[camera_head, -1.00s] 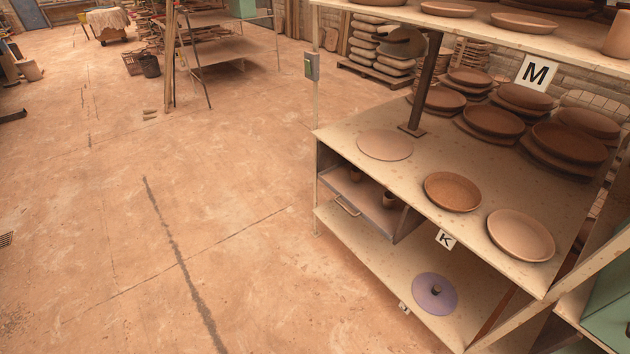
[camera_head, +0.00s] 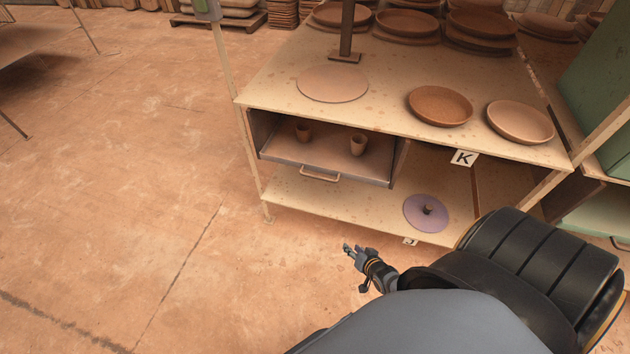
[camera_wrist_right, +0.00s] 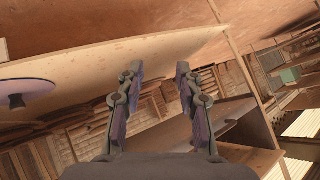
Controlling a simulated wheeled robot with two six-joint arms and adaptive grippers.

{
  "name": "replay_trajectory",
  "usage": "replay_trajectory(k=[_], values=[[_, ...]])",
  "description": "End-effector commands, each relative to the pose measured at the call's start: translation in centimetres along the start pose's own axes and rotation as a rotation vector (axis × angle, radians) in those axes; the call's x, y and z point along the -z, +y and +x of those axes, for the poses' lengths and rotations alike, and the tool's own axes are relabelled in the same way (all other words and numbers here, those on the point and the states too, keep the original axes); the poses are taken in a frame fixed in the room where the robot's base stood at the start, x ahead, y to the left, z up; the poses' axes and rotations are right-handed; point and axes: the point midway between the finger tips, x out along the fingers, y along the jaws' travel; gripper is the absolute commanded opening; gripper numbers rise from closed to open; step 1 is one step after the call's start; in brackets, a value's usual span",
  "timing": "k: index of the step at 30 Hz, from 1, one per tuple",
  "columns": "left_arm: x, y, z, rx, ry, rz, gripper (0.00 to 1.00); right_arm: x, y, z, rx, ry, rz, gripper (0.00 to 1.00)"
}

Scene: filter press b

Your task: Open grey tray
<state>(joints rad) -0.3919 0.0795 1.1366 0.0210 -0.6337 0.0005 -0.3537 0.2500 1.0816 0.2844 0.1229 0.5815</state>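The grey tray (camera_head: 330,170) sits under the middle shelf of the rack, with a handle (camera_head: 319,175) on its front edge. Two small brown cups stand in it, and its front part shows from above. My right gripper (camera_head: 348,249) is in front of and below the tray, over the floor, apart from the handle. In the right wrist view its two fingers (camera_wrist_right: 158,75) stand apart with nothing between them. The left gripper does not show in either view.
The shelf board (camera_head: 290,195) lies below the tray. It holds a purple disc (camera_head: 412,210) with a dark knob, which also shows in the right wrist view (camera_wrist_right: 35,92). Plates, including a brown one (camera_head: 440,106), stand above. The floor (camera_head: 150,200) at left is clear.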

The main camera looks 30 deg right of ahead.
Motion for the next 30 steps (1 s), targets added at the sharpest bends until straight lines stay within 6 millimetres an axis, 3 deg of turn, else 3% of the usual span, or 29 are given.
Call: replay_trajectory(k=[1,3,6,10,15,20,25,30], values=[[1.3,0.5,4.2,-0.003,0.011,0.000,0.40,1.0,-0.4,3.8,0.088,0.104,0.115,0.36],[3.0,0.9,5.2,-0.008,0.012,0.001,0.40,5.0,-2.9,5.1,0.229,0.224,0.293,0.36],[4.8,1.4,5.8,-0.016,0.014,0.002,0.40,9.5,-6.1,5.0,0.433,0.333,0.512,0.36],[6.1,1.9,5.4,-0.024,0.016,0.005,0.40,13.3,-9.2,3.6,0.644,0.392,0.708,0.36],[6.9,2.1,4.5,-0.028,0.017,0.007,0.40,15.4,-11.0,2.0,0.765,0.405,0.819,0.36],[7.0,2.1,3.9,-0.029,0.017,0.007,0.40,16.0,-11.4,1.8,0.775,0.405,0.829,0.36],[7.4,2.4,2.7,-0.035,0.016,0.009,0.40,17.4,-12.5,3.5,0.776,0.408,0.826,0.36],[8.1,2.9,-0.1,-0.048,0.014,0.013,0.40,19.5,-14.1,6.2,0.774,0.407,0.826,0.36]])
